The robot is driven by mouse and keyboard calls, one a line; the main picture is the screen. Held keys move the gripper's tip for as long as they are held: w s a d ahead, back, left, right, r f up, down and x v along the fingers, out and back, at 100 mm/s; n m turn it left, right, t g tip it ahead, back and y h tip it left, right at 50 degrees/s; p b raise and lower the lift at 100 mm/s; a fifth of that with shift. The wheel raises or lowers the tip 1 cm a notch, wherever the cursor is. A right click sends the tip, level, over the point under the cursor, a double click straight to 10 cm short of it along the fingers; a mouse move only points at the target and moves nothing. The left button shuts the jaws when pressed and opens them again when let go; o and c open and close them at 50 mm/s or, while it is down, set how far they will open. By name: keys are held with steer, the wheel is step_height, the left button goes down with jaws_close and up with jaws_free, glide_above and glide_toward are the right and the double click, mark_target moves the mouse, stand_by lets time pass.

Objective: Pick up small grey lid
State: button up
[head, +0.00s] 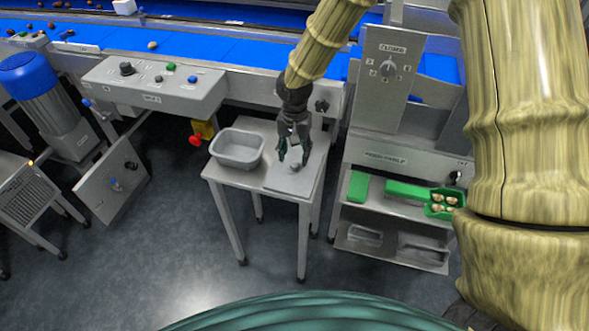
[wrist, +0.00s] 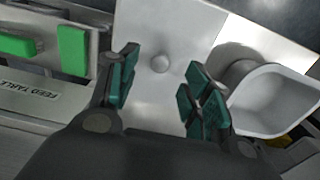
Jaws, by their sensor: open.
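The small grey lid (head: 284,184) lies flat on the small metal table, with a round knob at its middle. In the wrist view the lid (wrist: 155,28) is pale grey, and its knob shows between and slightly beyond my fingertips. My gripper (head: 293,157) is pointed down over the lid, its dark fingers with green pads spread apart around the knob's position. In the wrist view my gripper (wrist: 160,77) is empty. I cannot tell exactly how high the fingertips are above the lid.
A grey open tub (head: 214,150) stands left of the lid on the same table (head: 226,177). To the right, a shelf unit (head: 360,212) holds green boxes (head: 405,190). A blue conveyor (head: 215,48) runs behind. A red knob (head: 195,140) juts out left of the tub.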

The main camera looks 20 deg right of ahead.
mark_target(294, 165)
steer(key=shift+w+f+p, duration=0.15)
steer(key=shift+f+p, duration=0.15)
steer(key=shift+f, duration=0.95)
steer(key=shift+w+f+p, duration=0.1)
steer(key=shift+f+p, duration=0.15)
steer(key=shift+f, duration=1)
steer(key=c, duration=1.1)
